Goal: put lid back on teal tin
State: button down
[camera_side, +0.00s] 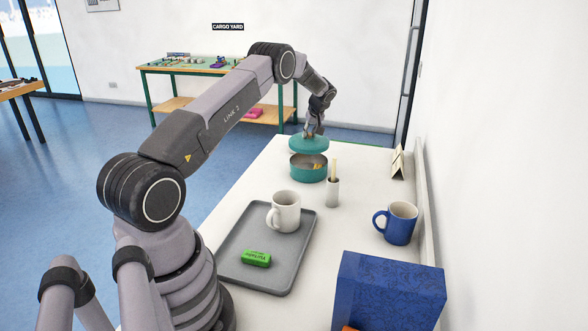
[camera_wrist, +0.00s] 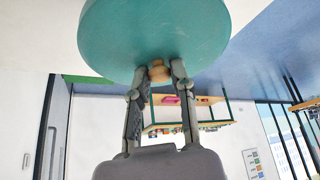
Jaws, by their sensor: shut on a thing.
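The teal tin (camera_side: 308,173) stands open-topped on the white table, with something tan and brown showing inside. The round teal lid (camera_side: 308,144) hangs above the tin, a little behind and apart from it in the side view. My gripper (camera_side: 315,130) is shut on the lid's knob. In the wrist view the lid (camera_wrist: 155,35) fills the top, and my two fingertips (camera_wrist: 159,75) pinch its light wooden knob (camera_wrist: 159,71). The tin does not show in the wrist view.
A grey tray (camera_side: 240,241) holds a white mug (camera_side: 284,212) and a green packet (camera_side: 256,259). A blue mug (camera_side: 397,223), a card stand (camera_side: 398,164) and a blue box (camera_side: 388,293) stand at the right.

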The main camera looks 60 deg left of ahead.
jog(key=shift+f, duration=3.35)
jog(key=shift+f, duration=0.2)
jog(key=shift+c, duration=2)
grip_release()
jog(key=shift+r, duration=0.1)
jog(key=shift+r, duration=3.4)
grip_shut()
